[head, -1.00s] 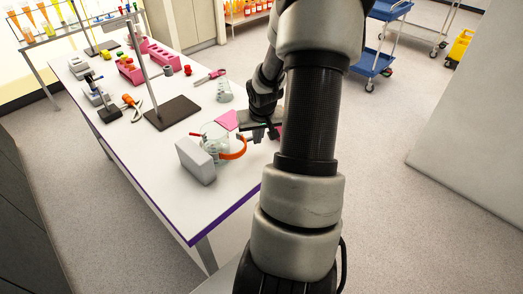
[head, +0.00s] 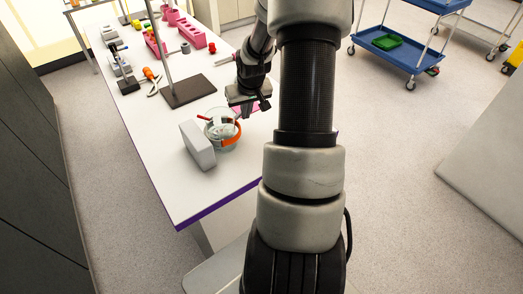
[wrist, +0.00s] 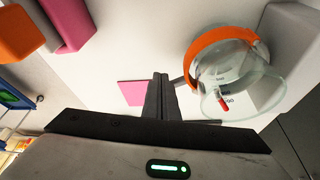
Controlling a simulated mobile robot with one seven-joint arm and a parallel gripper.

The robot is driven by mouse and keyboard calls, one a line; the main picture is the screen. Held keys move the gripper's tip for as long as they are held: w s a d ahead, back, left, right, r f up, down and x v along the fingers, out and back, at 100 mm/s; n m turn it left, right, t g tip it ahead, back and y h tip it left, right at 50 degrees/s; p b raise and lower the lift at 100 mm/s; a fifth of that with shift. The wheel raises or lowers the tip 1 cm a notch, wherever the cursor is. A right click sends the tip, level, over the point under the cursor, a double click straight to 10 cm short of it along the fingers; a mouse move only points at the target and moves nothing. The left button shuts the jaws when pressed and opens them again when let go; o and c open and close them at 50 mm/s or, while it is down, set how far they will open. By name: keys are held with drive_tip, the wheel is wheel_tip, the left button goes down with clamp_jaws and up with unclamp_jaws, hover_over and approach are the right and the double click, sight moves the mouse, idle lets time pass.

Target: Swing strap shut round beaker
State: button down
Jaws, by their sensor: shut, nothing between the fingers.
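The clear glass beaker (head: 217,140) stands on the white bench against a pale grey block (head: 197,146). The orange strap (head: 233,140) curves round the beaker's right side in the head view. In the wrist view the strap (wrist: 205,42) lies close along the upper left of the beaker (wrist: 245,75). A small red-tipped piece (wrist: 225,104) shows at the beaker's lower edge. My gripper (wrist: 160,78) is shut and empty, just left of the strap and beaker in the wrist view. I cannot tell whether it touches the strap, nor whether the strap's end meets the red piece.
A pink square (wrist: 132,93) lies flat on the bench by my gripper. A stand with a dark base (head: 188,91) and upright rod is behind the beaker. Tools and pink racks fill the far bench. The bench's near end (head: 195,195) is clear.

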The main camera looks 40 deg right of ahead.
sight(238, 115)
drive_tip(key=shift+w+a+n, duration=0.25)
drive_tip(key=shift+w+n, duration=0.25)
drive_tip(key=shift+w, duration=0.15)
drive_tip(key=shift+w+a, duration=0.4)
drive_tip(key=shift+w, duration=0.3)
drive_tip(key=shift+a, duration=0.1)
